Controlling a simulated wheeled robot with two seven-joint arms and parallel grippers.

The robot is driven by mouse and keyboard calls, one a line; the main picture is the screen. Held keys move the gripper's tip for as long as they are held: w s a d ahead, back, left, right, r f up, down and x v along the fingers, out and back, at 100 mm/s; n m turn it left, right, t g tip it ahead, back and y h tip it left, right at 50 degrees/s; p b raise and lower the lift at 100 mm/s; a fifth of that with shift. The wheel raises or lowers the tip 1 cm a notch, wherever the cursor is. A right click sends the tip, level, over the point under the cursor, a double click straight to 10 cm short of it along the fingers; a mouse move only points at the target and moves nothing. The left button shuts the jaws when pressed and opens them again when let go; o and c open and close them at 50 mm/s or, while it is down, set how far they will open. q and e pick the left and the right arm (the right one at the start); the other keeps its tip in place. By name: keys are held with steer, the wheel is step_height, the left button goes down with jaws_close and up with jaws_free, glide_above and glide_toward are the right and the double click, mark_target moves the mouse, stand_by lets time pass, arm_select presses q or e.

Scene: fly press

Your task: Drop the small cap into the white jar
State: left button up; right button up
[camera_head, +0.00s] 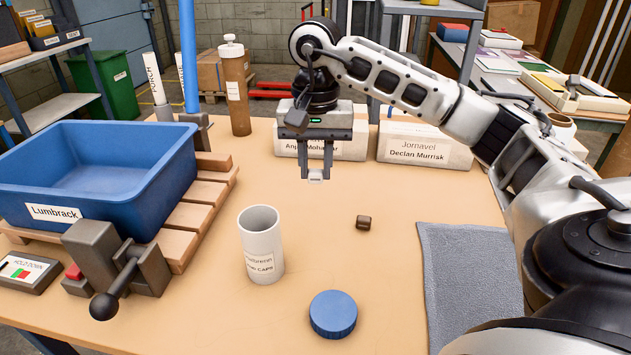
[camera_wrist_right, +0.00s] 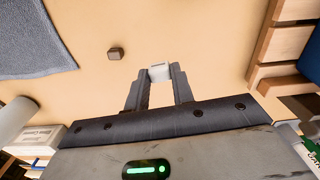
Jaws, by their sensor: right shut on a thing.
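The white jar (camera_head: 261,247) stands upright and open at the top on the table, with a label on its front. My right gripper (camera_head: 316,176) is shut on a small white cap (camera_head: 315,175), held above the table behind and to the right of the jar. The cap also shows between the fingertips in the right wrist view (camera_wrist_right: 160,72). A small brown block-like piece (camera_head: 364,222) lies on the table right of the jar. A blue round lid (camera_head: 333,313) lies in front of the jar. My left gripper is not in view.
A blue bin (camera_head: 95,175) sits on a wooden pallet (camera_head: 207,198) at left, with a grey clamp (camera_head: 117,257) before it. A grey cloth (camera_head: 468,285) lies at right. Two white boxes (camera_head: 424,148) and a brown bottle (camera_head: 234,88) stand at the back.

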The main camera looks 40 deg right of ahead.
steer(key=shift+r, duration=0.2)
